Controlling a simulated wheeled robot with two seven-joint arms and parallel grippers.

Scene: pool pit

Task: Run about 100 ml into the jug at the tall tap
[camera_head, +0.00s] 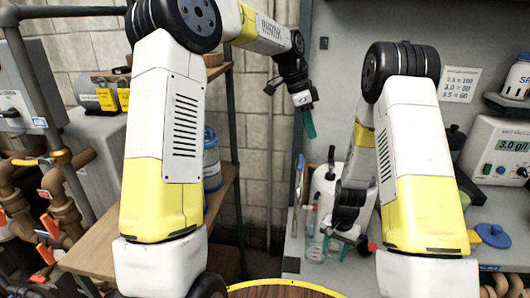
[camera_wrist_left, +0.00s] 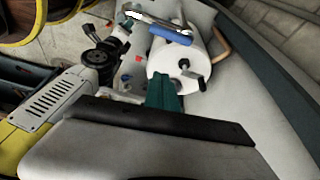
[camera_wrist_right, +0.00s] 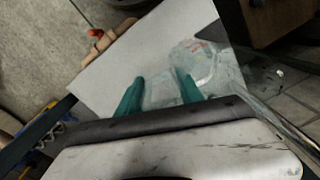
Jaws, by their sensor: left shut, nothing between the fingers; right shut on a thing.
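The clear jug (camera_head: 316,251) stands low beside my right gripper (camera_head: 330,238) in the head view. In the right wrist view, the jug (camera_wrist_right: 205,62) has faint red marks, and clear material shows between the teal fingers (camera_wrist_right: 158,92). That gripper is shut on the jug; which part is hard to tell. A slim upright metal piece with a blue top (camera_head: 299,168), which looks like the tall tap, rises behind the jug. My left gripper (camera_head: 309,128) is shut and empty, well above it. In the left wrist view, the blue piece (camera_wrist_left: 168,32) lies beyond the teal fingers (camera_wrist_left: 165,92). Any water is too faint to see.
A white cylinder (camera_wrist_left: 178,62) with a black knob stands by the blue piece. A test meter (camera_head: 500,148) and a blue lid (camera_head: 492,235) are on the grey bench at right. Wooden shelves (camera_head: 98,250) and pipes are at left.

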